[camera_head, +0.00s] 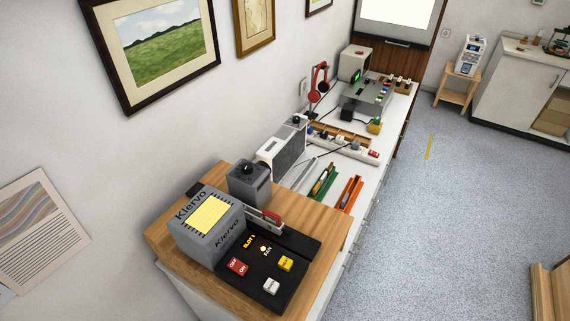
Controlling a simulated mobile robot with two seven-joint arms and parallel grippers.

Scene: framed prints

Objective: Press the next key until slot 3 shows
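A grey device marked Klervo (205,228) sits on a wooden board at the near end of the counter. Its black control panel (262,290) faces right. A small orange display (250,241) on the panel reads "SLOT" with a digit too small to read surely. A small round light (263,248) is beside it. The panel has a red on/off key (238,266), a yellow key (286,263) and a white key (271,286). The labels on the yellow and white keys are too small to read. Neither of my grippers is in view.
A grey box with a black knob (249,184) stands behind the device. A green tray (324,181), an orange tray (348,194) and a power strip (345,144) lie farther along the counter. The blue-grey floor (440,220) to the right is open.

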